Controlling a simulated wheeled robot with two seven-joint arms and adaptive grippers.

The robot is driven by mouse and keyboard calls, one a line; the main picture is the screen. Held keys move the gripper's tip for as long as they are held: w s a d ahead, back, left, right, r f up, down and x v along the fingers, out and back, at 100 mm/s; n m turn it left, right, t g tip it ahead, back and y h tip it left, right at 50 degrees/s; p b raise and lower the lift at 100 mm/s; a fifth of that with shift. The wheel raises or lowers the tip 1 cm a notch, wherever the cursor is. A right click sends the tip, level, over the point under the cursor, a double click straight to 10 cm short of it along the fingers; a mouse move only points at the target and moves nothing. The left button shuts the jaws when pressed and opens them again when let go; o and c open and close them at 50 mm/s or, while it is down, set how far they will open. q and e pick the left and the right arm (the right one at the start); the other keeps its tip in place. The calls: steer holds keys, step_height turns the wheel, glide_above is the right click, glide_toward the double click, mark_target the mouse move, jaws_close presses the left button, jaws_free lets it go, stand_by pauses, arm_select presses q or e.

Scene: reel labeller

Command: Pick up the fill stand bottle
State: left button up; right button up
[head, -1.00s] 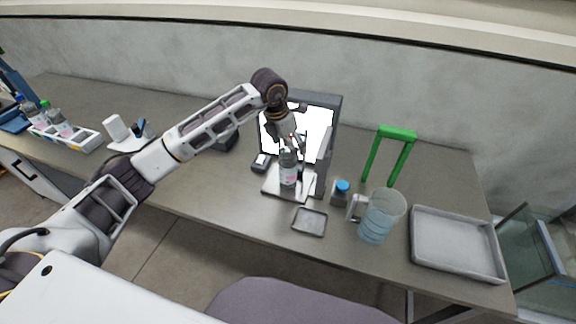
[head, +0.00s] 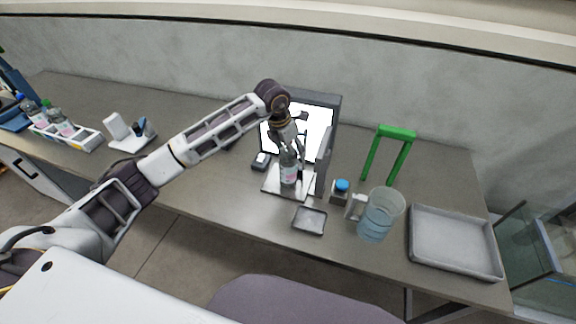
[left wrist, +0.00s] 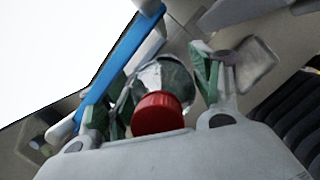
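The fill stand bottle (head: 289,174) is clear with a pinkish-white label. It stands upright on the pale base plate (head: 272,188) in front of a bright panel. My left gripper (head: 292,151) is at the bottle's top, reaching down from above. In the left wrist view the bottle's red cap (left wrist: 158,113) and clear body (left wrist: 172,78) lie between the two green-padded fingers of my left gripper (left wrist: 153,98). The fingers look spread, with a small gap beside the bottle. The bottle's lower part is hidden there. My right gripper is not in view.
A grey upright plate (head: 323,165) stands close right of the bottle. A small blue-capped jar (head: 340,191), a clear jug (head: 381,214), a green frame (head: 397,132) and a grey tray (head: 455,243) are farther right. A small shallow dish (head: 309,220) lies in front.

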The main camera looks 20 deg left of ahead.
arm_select(q)
jaws_close()
steer(key=shift+r, duration=0.1)
steer(key=shift+w, duration=0.1)
steer(key=shift+r+b, duration=0.95)
steer(key=shift+r, duration=4.05)
